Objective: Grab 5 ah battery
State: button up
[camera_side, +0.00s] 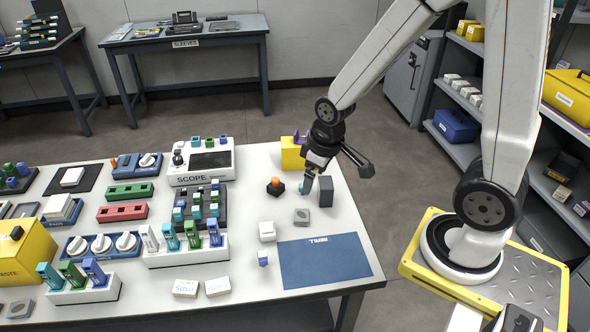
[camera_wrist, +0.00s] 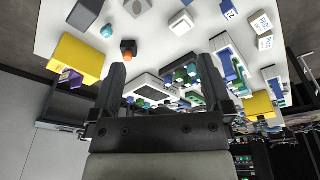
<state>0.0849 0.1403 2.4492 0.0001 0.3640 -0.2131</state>
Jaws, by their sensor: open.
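No label reading 5 Ah is legible, so I cannot tell for sure which thing is the battery. A plain dark grey upright block (camera_side: 326,191) stands on the white table, right of my gripper (camera_side: 309,184); the block also shows at the top left of the wrist view (camera_wrist: 86,13). My gripper is open, with nothing between its fingers (camera_wrist: 168,76). It is above the table, apart from the block in the wrist view. A small teal ball (camera_wrist: 107,31) lies beside the block, partly hidden by my gripper in the side view.
An orange-and-black piece (camera_side: 275,186), a grey square part (camera_side: 301,216) and a white cube (camera_side: 267,231) are nearby. A yellow box (camera_side: 292,155) stands behind. A blue mat (camera_side: 325,261) lies clear in front. The scope (camera_side: 203,162) and racks crowd the left.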

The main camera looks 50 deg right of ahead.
aim_at(326, 182)
jog(key=w+d+f+n, duration=0.1)
jog(key=d+f+n, duration=0.1)
jog(key=d+f, duration=0.2)
jog(key=w+d+f+n+g, duration=0.1)
jog(key=w+d+f+n, duration=0.1)
jog(key=d+f, duration=0.2)
jog(key=w+d+f+n+g, duration=0.1)
jog(key=w+d+f+n, duration=0.1)
jog(key=d+f, duration=0.2)
jog(key=shift+w+d+f, duration=0.1)
jog(key=shift+d, duration=0.65)
jog(key=shift+w+d+f, duration=0.1)
jog(key=shift+d, duration=0.65)
jog(key=shift+f, duration=1.25)
jog(key=shift+f, duration=2.6)
jog(key=c, duration=1.2)
